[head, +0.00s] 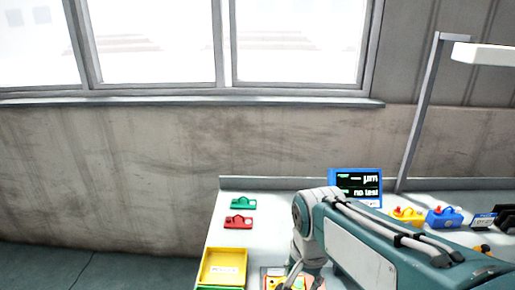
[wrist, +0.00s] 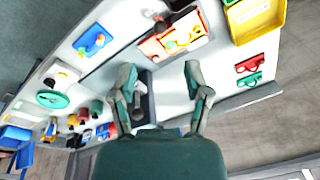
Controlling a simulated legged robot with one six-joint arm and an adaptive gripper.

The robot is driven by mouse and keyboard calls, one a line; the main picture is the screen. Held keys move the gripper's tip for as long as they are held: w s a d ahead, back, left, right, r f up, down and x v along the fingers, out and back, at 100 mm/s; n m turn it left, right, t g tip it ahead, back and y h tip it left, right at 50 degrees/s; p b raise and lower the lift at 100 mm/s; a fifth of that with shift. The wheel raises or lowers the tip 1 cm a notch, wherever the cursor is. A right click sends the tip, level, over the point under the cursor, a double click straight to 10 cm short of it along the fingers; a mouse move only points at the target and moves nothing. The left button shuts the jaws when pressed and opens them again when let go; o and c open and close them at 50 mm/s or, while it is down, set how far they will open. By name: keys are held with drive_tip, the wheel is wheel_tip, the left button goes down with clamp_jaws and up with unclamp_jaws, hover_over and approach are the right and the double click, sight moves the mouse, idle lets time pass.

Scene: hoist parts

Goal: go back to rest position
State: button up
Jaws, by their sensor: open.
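My gripper (wrist: 160,78) is open in the wrist view, its two fingers spread apart above the workbench. Nothing is clasped between the fingertips; a grey and dark object (wrist: 141,92) shows behind the left finger, and I cannot tell what it is. In the head view my gripper (head: 298,281) is low in the picture, partly cut off by the bottom edge, over a fixture with yellow and orange parts (head: 271,284). That fixture also shows in the wrist view (wrist: 180,38), beyond the fingertips. My arm hides part of the bench.
A yellow bin (head: 222,268) stands at the bench's left edge, with red (head: 239,222) and green (head: 243,203) parts behind it. A screen (head: 356,186) stands at the back. Yellow (head: 407,216) and blue (head: 444,217) units sit right, near a lamp post (head: 420,115).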

drive_tip(key=s+d+r+n+t, duration=0.3)
drive_tip(key=s+d+n, duration=0.3)
drive_tip(key=s, duration=0.3)
drive_tip(key=shift+s+d+n+t, duration=0.2)
drive_tip(key=shift+d+n+t, duration=0.15)
drive_tip(key=shift+t, duration=0.15)
